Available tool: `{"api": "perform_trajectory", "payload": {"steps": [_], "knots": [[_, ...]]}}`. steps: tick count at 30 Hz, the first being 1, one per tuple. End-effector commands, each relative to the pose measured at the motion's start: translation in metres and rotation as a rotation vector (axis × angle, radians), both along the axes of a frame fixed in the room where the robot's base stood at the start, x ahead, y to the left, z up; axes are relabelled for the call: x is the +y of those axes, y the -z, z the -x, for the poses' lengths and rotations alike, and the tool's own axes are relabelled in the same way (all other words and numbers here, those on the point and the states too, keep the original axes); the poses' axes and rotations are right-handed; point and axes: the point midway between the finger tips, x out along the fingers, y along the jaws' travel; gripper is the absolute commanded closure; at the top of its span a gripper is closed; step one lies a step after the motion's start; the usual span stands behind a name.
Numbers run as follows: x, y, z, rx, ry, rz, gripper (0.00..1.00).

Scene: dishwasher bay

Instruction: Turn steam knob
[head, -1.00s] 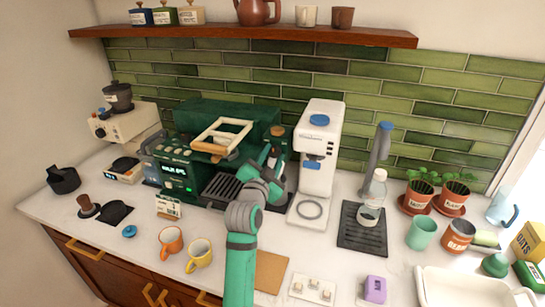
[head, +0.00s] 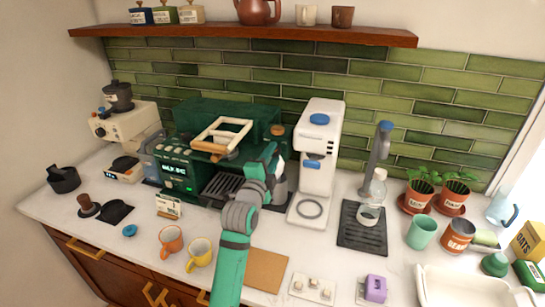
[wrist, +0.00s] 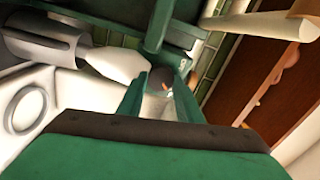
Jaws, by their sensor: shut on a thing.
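The green espresso machine (head: 195,150) stands against the tiled wall. My gripper (head: 272,158) is at its right front side, beside the white brewer. In the wrist view my gripper (wrist: 162,100) has its green fingers on either side of a small dark round knob with a bright mark, which looks like the steam knob (wrist: 158,78). The fingers appear shut on it. The knob is mostly hidden in the head view, and its turned angle cannot be read. A pale tapered piece (wrist: 115,65) lies close to the knob, with a grey metal cylinder (wrist: 40,45) beyond it.
The white brewer (head: 317,160) stands close on the right of my gripper. A wooden-framed piece (head: 222,138) sits at the machine's upper front. Orange (head: 171,242) and yellow (head: 199,255) mugs stand on the counter left of my arm. A brown board (head: 266,270) lies in front.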

Motion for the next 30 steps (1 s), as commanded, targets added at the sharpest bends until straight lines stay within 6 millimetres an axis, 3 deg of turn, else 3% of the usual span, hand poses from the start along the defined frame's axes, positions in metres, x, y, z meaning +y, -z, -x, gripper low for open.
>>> {"api": "perform_trajectory", "payload": {"steps": [17,18,20,30], "knots": [[-0.0019,0.0025,0.0004,-0.006,0.003,-0.034,0.9],[-0.0019,0.0025,0.0004,-0.006,0.003,-0.034,0.66],[-0.0018,0.0024,0.0003,-0.006,0.003,-0.034,0.51],[-0.0001,0.0012,0.0015,-0.009,0.001,-0.033,0.49]]}}
